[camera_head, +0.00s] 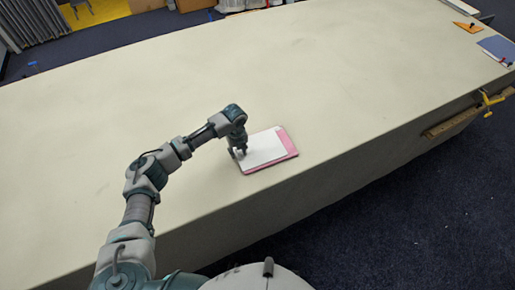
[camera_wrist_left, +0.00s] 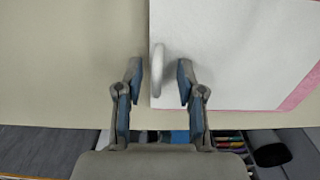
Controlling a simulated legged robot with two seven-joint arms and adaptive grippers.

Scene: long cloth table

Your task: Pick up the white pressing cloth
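The white pressing cloth (camera_head: 265,149) lies flat near the table's front edge, on a pink piece (camera_head: 289,142) that shows along its right and front sides. In the left wrist view the white cloth (camera_wrist_left: 235,45) fills the upper right. A small white rounded loop or tab (camera_wrist_left: 158,70) stands at its left edge; I cannot tell if it is part of the cloth. My left gripper (camera_head: 239,153) is over the cloth's left edge. In the wrist view its fingers (camera_wrist_left: 160,82) are apart, one on each side of the tab. My right gripper is not in view.
The long beige table (camera_head: 330,70) is mostly bare around the cloth. An orange piece (camera_head: 467,27) and a blue folder-like item (camera_head: 498,48) lie at the far right. A yellow clamp (camera_head: 490,102) sits at the right edge. Several coloured items show below the table edge in the wrist view.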

